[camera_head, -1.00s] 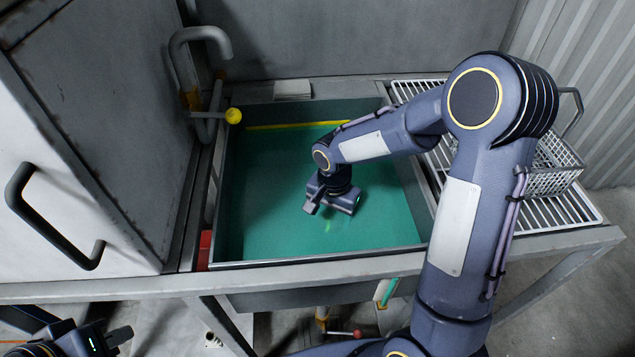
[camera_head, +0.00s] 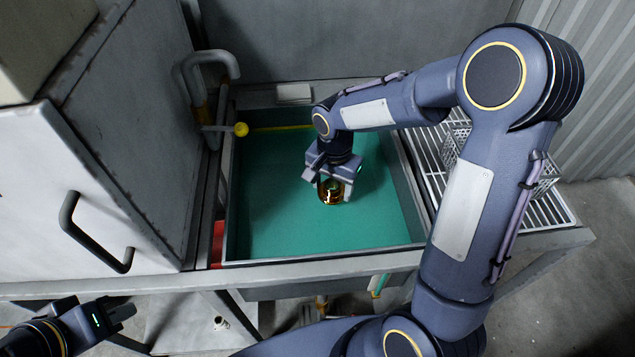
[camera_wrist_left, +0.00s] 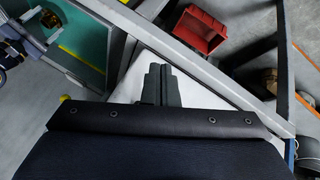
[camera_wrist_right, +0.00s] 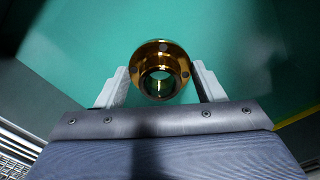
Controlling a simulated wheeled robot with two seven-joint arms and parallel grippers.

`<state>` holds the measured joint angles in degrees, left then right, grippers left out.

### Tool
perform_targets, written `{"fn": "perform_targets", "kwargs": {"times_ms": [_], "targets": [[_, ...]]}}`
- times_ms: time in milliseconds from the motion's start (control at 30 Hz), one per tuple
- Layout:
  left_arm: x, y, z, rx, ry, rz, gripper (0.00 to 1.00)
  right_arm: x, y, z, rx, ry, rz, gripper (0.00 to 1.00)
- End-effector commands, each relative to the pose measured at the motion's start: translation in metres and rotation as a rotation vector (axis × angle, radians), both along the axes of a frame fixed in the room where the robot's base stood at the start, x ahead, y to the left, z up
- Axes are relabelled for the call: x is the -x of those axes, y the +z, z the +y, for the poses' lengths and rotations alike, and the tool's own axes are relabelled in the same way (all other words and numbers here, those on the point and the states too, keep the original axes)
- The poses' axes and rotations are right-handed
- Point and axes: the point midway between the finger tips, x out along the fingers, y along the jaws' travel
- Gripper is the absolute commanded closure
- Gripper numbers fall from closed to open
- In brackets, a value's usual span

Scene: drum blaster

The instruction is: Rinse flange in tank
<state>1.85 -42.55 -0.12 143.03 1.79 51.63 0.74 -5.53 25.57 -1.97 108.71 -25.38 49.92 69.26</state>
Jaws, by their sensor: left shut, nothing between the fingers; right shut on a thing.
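The flange (camera_head: 331,194) is a shiny amber-gold ring with a collar, bolt holes and a central opening. My right gripper (camera_head: 335,186) is shut on it and holds it over the tank (camera_head: 330,256), which is full of green liquid (camera_head: 285,215). The flange looks clear of the liquid surface. In the right wrist view the flange (camera_wrist_right: 161,50) sits between the two grey fingertips. My left gripper (camera_head: 124,308) is shut and empty, low at the left in front of the bench. Its closed fingers show in the left wrist view (camera_wrist_left: 158,72).
A bent pipe (camera_head: 205,60) and a yellow ball knob (camera_head: 241,129) stand at the tank's left. A grey cabinet (camera_head: 125,140) is further left. A white rack (camera_head: 425,150) with a wire basket (camera_head: 545,180) lies right. A red bin (camera_wrist_left: 200,30) sits below.

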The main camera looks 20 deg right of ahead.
Motion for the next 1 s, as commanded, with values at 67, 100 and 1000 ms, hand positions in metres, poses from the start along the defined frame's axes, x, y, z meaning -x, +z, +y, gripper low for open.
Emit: {"fn": "perform_targets", "kwargs": {"times_ms": [67, 100, 1000], "targets": [[0.000, 0.012, 0.000, 0.000, 0.000, 0.000, 1.00, -0.001, 0.015, 0.000, 0.000, 0.000, -0.003, 0.73], [0.000, 0.016, 0.000, 0.000, 0.000, 0.000, 1.00, -0.001, 0.020, 0.000, 0.000, 0.000, -0.003, 0.73], [0.000, 0.086, 0.000, 0.000, 0.000, 0.000, 1.00, 0.000, 0.115, 0.000, -0.001, -0.001, -0.001, 0.73]]}}
